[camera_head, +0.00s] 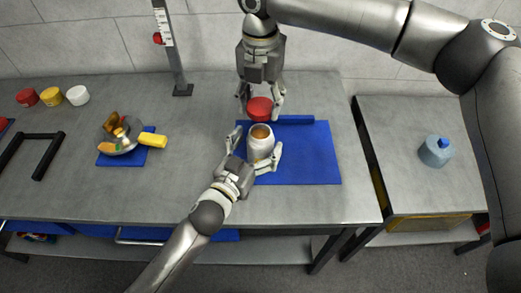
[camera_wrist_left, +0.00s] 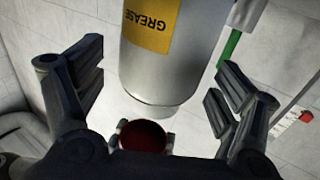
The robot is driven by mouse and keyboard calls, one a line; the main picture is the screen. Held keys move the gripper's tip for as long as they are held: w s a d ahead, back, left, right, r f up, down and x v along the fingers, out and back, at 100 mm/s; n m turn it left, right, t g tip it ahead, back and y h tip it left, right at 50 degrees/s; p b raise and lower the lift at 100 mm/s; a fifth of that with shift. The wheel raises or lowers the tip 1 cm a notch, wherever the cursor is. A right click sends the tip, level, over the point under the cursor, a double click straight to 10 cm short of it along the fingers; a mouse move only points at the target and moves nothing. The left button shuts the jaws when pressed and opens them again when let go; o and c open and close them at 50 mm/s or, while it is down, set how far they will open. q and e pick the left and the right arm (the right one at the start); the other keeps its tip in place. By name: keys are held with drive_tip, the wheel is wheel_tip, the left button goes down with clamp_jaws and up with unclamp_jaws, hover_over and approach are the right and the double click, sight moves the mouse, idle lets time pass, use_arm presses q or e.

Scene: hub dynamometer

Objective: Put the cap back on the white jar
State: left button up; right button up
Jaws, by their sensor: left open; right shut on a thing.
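The white jar (camera_head: 260,150) is upright at the left part of the blue mat (camera_head: 310,160), its mouth open and brownish inside. The left wrist view shows its side upside down, with a yellow GREASE label (camera_wrist_left: 152,24). My left gripper (camera_head: 256,148) is open, one finger on each side of the jar; gaps show between jar and fingers in the wrist view. My right gripper (camera_head: 261,104) is shut on the red cap (camera_head: 260,110), just behind and above the jar mouth, apart from it. The cap also shows in the wrist view (camera_wrist_left: 143,135).
Red (camera_head: 27,97), yellow (camera_head: 50,96) and white (camera_head: 77,95) lids stand at the back left. A bowl (camera_head: 120,140) of parts, a yellow object (camera_head: 153,141) and a post (camera_head: 173,50) are left of the mat. A blue-grey container (camera_head: 435,151) stands on the right table.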

use_arm(q)
drive_tip(key=shift+x, duration=0.8)
drive_tip(key=c, duration=1.6)
drive_tip(key=shift+o, duration=0.2)
use_arm(e)
hover_over(260, 136)
drive_tip(key=shift+f, duration=2.45)
drive_tip(key=shift+f, duration=0.9)
drive_tip(key=shift+f, duration=0.55)
use_arm(q)
clamp_jaws()
use_arm(e)
drive_tip(key=shift+o, duration=1.1)
drive_tip(key=o, duration=0.4)
